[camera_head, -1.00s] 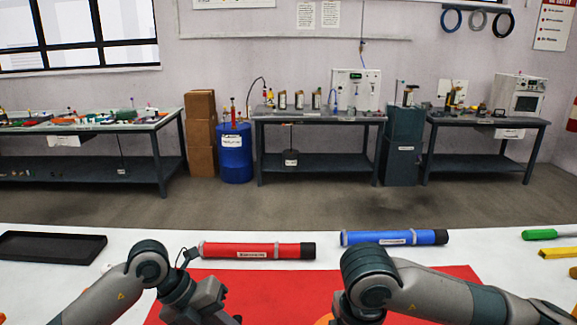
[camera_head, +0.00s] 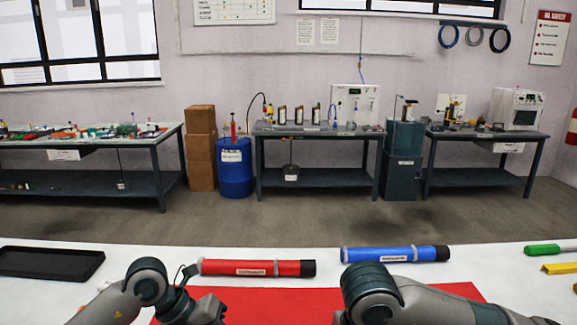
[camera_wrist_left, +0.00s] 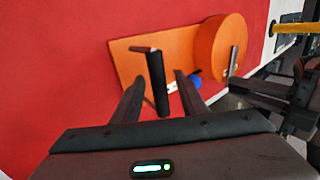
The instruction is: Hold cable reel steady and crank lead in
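The orange cable reel shows in the left wrist view as a flat base (camera_wrist_left: 185,45) with a round drum (camera_wrist_left: 222,42), on a red mat (camera_wrist_left: 60,60). A black crank handle (camera_wrist_left: 158,85) on a short arm stands up from the base. My left gripper (camera_wrist_left: 158,88) is open, with the handle between its fingers and gaps on both sides. A blue round part (camera_wrist_left: 195,81) is partly hidden behind a finger. My right gripper (camera_wrist_left: 265,92) is beside the drum at the right; its fingers are unclear. The head view shows only upper parts of both arms; the reel is hidden there.
In the head view, a red tube (camera_head: 260,268) and a blue tube (camera_head: 390,254) lie on the white table behind the mat. A black tray (camera_head: 50,263) is at left, and a green-handled tool (camera_head: 548,249) and yellow tool (camera_head: 560,268) at right.

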